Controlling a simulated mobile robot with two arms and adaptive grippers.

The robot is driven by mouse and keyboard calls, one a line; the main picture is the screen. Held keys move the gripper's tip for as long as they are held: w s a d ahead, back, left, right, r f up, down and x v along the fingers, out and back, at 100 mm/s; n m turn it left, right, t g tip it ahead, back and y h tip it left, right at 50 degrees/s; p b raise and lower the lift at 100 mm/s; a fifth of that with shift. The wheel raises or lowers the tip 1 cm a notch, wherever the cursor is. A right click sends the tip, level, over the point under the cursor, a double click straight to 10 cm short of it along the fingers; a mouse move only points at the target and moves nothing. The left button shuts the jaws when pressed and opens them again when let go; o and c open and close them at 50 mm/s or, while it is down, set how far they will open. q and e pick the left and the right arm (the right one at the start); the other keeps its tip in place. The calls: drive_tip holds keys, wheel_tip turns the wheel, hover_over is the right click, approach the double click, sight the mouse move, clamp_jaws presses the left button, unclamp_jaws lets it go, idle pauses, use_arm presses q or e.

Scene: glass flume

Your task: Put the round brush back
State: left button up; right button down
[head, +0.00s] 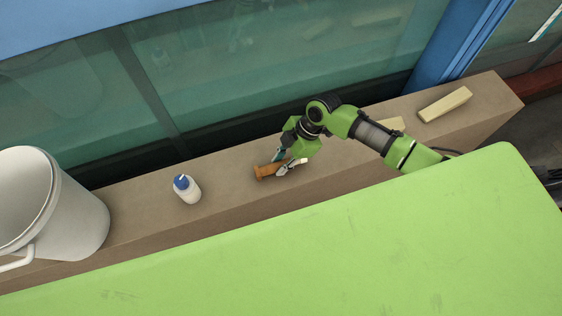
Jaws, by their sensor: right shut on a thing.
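A small orange-brown thing (266,172), which looks like the wooden part of the round brush, is at the middle of the tan ledge (230,191). It lies roughly sideways, with a wider end to the left. My right gripper (286,166) is shut on its right part, and the fingers hide that part. I cannot tell if the brush touches the ledge or is held just above it. No bristles show clearly. My left gripper is not in view.
A large white bucket (85,215) is at far left. A cream block (444,104) lies at the right, another partly behind my arm. Glass panes (230,70) rise behind.

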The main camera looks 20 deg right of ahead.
drive_tip(key=shift+f, duration=0.4)
drive_tip(key=shift+f, duration=0.1)
drive_tip(key=c, duration=1.8)
unclamp_jaws()
drive_tip(key=shift+r, duration=0.2)
drive_tip(key=b+v, duration=0.1)
drive_tip(key=v, duration=0.9)
drive_tip(key=shift+d+r, duration=0.15)
drive_tip(key=shift+r, duration=0.15)
drive_tip(key=shift+d+r, duration=0.2)
drive_tip(key=shift+r, duration=0.4)
